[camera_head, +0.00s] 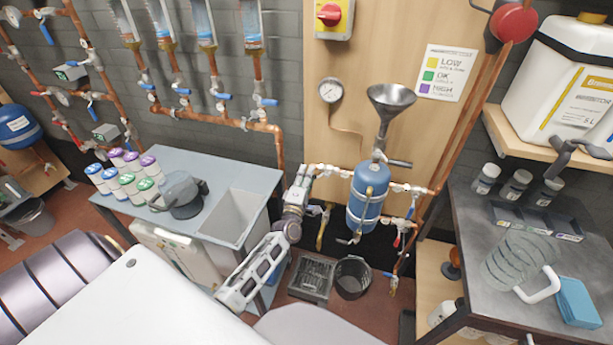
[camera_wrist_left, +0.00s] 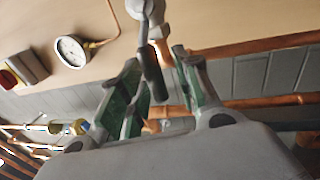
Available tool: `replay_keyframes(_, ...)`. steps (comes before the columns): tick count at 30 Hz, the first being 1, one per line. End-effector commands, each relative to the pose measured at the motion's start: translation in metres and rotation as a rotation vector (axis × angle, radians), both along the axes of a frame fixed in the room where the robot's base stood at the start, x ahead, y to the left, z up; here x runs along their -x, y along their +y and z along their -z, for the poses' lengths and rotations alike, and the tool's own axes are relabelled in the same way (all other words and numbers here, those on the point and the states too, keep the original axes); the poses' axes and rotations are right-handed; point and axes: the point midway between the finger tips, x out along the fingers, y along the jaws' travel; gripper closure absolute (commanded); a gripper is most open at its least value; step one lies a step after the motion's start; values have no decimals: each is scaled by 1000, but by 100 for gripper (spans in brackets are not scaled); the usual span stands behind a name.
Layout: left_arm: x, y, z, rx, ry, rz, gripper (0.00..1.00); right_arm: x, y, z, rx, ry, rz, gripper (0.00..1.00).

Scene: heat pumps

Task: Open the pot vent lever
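The blue pot (camera_head: 368,197) hangs on the copper pipes in front of the wooden panel, with a grey funnel (camera_head: 391,97) above it. A grey lever (camera_head: 398,163) sticks out to the right of the pot's neck. My left gripper (camera_head: 309,174) is left of the pot, near the pipe fittings. In the left wrist view my left gripper (camera_wrist_left: 163,88) has its fingers apart. A dark grey lever (camera_wrist_left: 153,76) shows between them, below a silver fitting; I cannot tell whether they touch it or whether it is the lever beside the neck. My right gripper is not in view.
A pressure gauge (camera_head: 330,91) and a red switch (camera_head: 330,14) are on the panel. A copper pipe (camera_wrist_left: 270,42) crosses the right of the wrist view. A sink bench (camera_head: 220,165) stands left; a dark bench (camera_head: 462,213) with bottles stands right. A bucket (camera_head: 353,278) is below the pot.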

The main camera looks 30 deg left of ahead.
Motion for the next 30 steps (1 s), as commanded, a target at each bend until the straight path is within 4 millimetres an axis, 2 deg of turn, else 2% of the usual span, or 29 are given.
replay_keyframes(6,0,0,-1,-3,-1,1,64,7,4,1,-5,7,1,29)
replay_keyframes(9,0,0,-1,-3,-1,1,64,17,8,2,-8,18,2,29)
replay_keyframes(16,5,-2,0,-4,-1,0,64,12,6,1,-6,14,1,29)
replay_keyframes(30,43,-11,8,-3,0,0,64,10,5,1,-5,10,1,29)
